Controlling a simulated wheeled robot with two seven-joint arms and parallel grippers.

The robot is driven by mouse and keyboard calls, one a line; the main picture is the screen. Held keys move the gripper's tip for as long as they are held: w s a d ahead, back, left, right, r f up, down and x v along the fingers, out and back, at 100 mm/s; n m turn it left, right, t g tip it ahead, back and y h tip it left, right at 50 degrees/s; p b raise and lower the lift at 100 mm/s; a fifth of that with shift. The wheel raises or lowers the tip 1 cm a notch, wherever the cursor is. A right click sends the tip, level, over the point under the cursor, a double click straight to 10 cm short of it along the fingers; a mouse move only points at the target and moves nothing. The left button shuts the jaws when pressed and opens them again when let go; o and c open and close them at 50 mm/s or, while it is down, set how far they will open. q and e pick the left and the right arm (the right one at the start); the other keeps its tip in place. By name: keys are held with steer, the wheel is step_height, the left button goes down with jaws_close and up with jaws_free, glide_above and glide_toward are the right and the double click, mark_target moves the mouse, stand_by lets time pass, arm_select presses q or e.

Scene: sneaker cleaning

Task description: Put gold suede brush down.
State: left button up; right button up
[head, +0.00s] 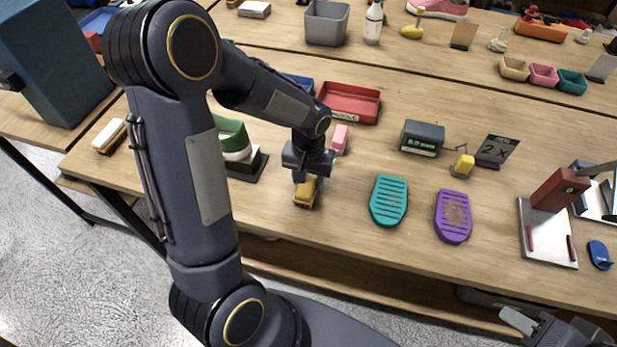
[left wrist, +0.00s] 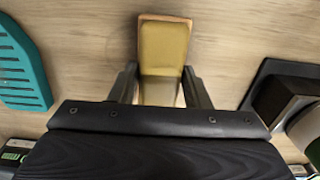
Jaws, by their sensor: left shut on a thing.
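The gold suede brush (head: 305,195) is at the front part of the wooden table, left of the teal sole-shaped pad. My left gripper (head: 309,181) points down and is shut on it. In the left wrist view the gold brush (left wrist: 163,50) lies between the two dark fingers of my left gripper (left wrist: 160,84), its far end sticking out past them. The brush is at or just above the table top; I cannot tell whether it touches. My right gripper (head: 522,320) shows partly at the bottom right edge, away from the table top; its jaws are unclear.
A teal pad (head: 389,201) and a purple pad (head: 453,216) lie right of the brush. A green and white shoe (head: 233,142) on a dark stand is to its left. A pink block (head: 340,139) and red tray (head: 350,102) are behind. Bare wood lies around the brush.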

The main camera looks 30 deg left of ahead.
mark_target(308, 179)
arm_select(q)
steer(key=shift+f, duration=0.1)
steer(key=shift+f, duration=0.15)
steer(key=o, duration=1)
steer(key=shift+c, duration=0.2)
step_height(308, 179, up, 12)
steer(key=s+d+r+t+h, duration=0.2)
steer(key=s, duration=0.6)
steer(key=s+d+r+m+t+h, duration=0.1)
steer(key=s+d+r+t, duration=0.1)
steer(key=s, duration=0.7)
steer(key=shift+t+h, duration=0.4)
steer(key=shift+t, duration=0.4)
